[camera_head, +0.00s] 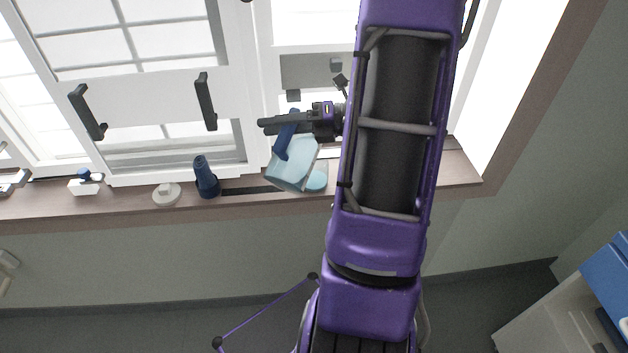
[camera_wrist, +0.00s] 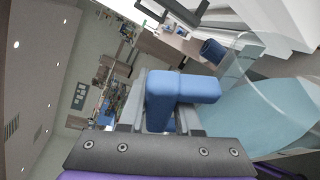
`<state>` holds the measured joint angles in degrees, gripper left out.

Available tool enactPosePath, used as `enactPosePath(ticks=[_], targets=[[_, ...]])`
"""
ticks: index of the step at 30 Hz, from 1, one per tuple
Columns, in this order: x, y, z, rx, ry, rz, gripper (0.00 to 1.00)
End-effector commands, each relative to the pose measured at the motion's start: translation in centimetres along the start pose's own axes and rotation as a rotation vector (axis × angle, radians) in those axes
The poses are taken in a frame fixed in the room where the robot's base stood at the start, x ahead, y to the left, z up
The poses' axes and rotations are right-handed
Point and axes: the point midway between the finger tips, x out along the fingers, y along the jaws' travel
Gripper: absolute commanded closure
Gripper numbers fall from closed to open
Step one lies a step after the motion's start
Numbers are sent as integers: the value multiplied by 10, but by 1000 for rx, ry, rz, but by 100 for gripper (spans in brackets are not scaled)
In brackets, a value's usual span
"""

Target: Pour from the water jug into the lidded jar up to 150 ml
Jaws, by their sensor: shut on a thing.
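The water jug (camera_head: 290,165) is pale blue and see-through with a blue handle (camera_head: 285,140). It is tilted over the window sill, and its pale blue body also fills the right of the wrist view (camera_wrist: 265,115). My gripper (camera_head: 288,124) is shut on the jug's handle, which fills the middle of the wrist view (camera_wrist: 182,88). A small pale blue round thing (camera_head: 317,181), perhaps the lidded jar, sits on the sill just right of the jug's lower end. My arm and the jug partly hide that spot. I cannot see a water stream or a level mark.
On the sill (camera_head: 240,205) stand a dark blue, bottle-like object (camera_head: 206,178), a white round object (camera_head: 167,194) and a white object with a blue top (camera_head: 86,185). Window handles (camera_head: 205,101) stick out behind. A blue-topped cabinet (camera_head: 607,275) is at the lower right.

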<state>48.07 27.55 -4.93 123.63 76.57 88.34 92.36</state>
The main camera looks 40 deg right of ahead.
Motion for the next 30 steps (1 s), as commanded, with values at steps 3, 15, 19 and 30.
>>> enactPosePath(ticks=[3, 15, 19, 30], targets=[[0, 1, 0, -1, 0, 1, 100], [0, 0, 1, 3, 0, 3, 100], [-1, -2, 3, 33, -1, 15, 100], [-2, -3, 4, 45, -1, 20, 100]])
